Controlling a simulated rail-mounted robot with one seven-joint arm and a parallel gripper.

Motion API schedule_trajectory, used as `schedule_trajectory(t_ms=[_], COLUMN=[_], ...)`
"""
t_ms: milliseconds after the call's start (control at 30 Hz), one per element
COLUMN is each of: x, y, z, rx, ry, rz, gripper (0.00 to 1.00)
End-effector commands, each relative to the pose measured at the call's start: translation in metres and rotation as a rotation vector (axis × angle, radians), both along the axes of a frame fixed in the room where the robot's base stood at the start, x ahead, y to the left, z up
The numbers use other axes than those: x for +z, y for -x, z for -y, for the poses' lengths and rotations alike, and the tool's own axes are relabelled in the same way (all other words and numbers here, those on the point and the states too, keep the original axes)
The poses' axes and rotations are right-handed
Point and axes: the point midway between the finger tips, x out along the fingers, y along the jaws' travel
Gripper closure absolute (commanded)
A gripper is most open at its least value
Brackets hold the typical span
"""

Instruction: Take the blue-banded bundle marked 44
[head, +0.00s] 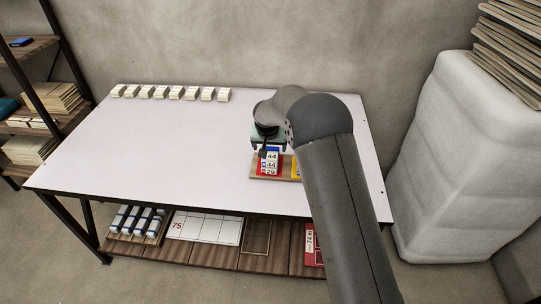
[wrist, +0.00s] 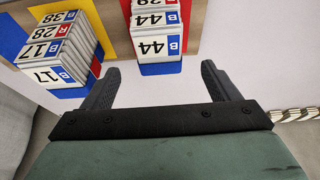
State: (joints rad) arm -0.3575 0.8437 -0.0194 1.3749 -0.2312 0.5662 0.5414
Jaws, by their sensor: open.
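A blue-edged bundle of white cards marked 44 (wrist: 157,46) stands just beyond my fingertips in the wrist view, roughly centred between them. A second 44 face (wrist: 155,19) with a blue B shows directly behind it, and a red-banded one shows behind that. In the head view the 44 bundle (head: 272,157) is on a wooden tray (head: 258,178) near the table's front edge, partly covered by my arm. My gripper (wrist: 159,68) is open and empty, with one finger on each side. Contact with the bundle cannot be told.
Another stack marked 17 (wrist: 46,75), with 28 and 38 behind it, stands to the left in the wrist view. Several small white blocks (head: 168,93) line the table's back left. The table's (head: 150,150) left and middle are clear. A lower shelf holds more bundles (head: 136,221).

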Motion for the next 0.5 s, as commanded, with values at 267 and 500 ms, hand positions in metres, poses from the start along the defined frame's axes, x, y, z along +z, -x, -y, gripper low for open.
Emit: schedule_trajectory(t_ms=[267,500], x=[-0.034,-0.049], y=[-0.010,-0.017], z=[0.002,0.001], rx=[0.000,0.000], ry=[0.002,0.000], rz=[-0.003,0.000], gripper=[0.18,0.18])
